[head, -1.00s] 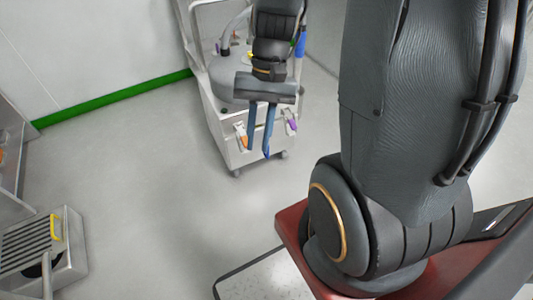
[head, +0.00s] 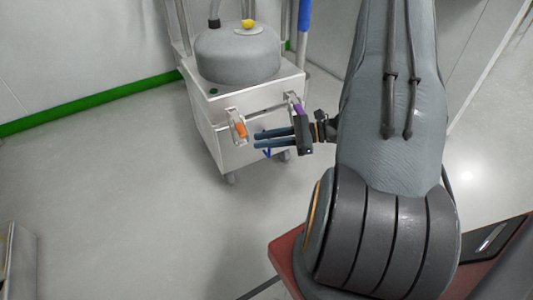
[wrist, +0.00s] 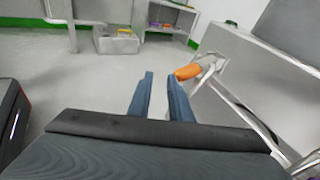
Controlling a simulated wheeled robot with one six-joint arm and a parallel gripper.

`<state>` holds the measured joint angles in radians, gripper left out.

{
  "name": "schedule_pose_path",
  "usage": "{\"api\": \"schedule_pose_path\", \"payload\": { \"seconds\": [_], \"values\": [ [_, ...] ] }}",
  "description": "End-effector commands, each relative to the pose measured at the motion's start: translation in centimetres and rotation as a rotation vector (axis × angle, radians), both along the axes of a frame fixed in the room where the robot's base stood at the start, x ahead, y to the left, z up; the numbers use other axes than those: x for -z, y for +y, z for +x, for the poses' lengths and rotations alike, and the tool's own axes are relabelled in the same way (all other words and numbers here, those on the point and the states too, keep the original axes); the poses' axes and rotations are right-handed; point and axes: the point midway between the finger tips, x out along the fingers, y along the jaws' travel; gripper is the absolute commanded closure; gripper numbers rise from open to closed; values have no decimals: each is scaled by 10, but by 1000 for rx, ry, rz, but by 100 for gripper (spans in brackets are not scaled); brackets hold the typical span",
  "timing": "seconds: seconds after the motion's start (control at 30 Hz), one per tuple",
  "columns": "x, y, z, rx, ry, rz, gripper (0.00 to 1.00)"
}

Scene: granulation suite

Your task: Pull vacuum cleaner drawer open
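The vacuum cleaner (head: 237,55) is a grey drum on a pale metal box body at the top middle of the head view. Its front has a drawer with a bar and metal brackets. One bracket holds an orange grip (head: 240,130), and a purple one (head: 298,108) is at the right. My gripper (head: 258,139) is open and empty, with dark blue fingers pointing left in front of the drawer face. In the wrist view the orange grip (wrist: 188,72) is just right of the right fingertip, and a gap shows between the fingers (wrist: 160,78). Contact cannot be told.
A metal unit (head: 18,265) stands at the lower left of the head view. The wrist view shows a metal box (wrist: 117,40) and a shelf (wrist: 170,22) with coloured items farther off. The floor left of the vacuum cleaner is clear.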

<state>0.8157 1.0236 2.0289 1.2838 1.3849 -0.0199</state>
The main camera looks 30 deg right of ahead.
Motion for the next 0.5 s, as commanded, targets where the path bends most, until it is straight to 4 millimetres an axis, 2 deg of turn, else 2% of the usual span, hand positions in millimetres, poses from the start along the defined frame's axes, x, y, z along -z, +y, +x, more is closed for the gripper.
{"api": "schedule_pose_path", "payload": {
  "seconds": [0.03, 0.2, 0.33, 0.5],
  "values": [
    [32, -18, 9, 75, -3, 41, 82],
    [88, -71, 26, 297, -34, 151, 82],
    [115, -100, 30, 411, -56, 200, 82],
    [129, -116, 32, 475, -71, 225, 82]
  ]
}}
